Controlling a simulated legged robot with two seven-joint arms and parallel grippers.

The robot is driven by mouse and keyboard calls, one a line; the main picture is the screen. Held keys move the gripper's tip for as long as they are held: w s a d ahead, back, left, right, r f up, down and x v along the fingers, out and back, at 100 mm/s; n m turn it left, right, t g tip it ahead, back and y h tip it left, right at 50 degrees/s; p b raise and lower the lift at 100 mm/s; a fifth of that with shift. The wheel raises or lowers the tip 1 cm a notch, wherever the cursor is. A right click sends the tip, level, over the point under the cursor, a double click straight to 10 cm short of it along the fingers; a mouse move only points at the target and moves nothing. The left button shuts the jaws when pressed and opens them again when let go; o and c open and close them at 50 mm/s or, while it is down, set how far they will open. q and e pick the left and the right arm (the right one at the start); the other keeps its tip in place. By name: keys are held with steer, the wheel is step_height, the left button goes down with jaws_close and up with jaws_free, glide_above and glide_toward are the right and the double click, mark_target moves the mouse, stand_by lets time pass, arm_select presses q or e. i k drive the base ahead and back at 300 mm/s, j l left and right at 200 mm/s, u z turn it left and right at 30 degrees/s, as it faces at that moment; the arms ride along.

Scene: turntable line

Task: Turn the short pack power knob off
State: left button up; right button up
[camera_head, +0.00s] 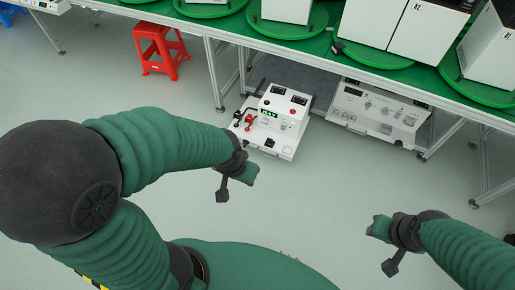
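A compact white power pack (284,148) sits low, by the floor, under the front edge of the green-topped table. It has a dark-and-green display, a red round part, and red and black parts at its left. Which small part is its power knob, and how it is set, is too small to tell. My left gripper (238,181) hangs in front of and below the pack in the picture, apart from it. My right gripper (384,243) is at the lower right, far from the pack. Both look empty; their finger opening is not clear.
A longer white unit (377,112) with knobs stands just right of the pack. The green table (325,52) with white boxes on turntables overhangs both, on metal legs (213,75). A red stool (158,48) stands at upper left. The floor in front is clear.

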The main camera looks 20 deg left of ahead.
mark_target(265, 120)
steer(key=i+j, duration=0.15)
steer(key=j, duration=0.25)
steer(key=i+j, duration=0.15)
steer(key=j, duration=0.25)
steer(key=i+j, duration=0.15)
steer(key=j, duration=0.25)
steer(key=i+j, duration=0.15)
steer(key=j, duration=0.25)
steer(key=i+j, duration=0.15)
steer(key=j, duration=0.25)
steer(key=i+j, duration=0.15)
steer(key=j, duration=0.2)
steer(key=i+j, duration=0.15)
steer(key=j, duration=0.25)
steer(key=i+j, duration=0.15)
steer(key=j, duration=0.25)
steer(key=z, duration=0.05)
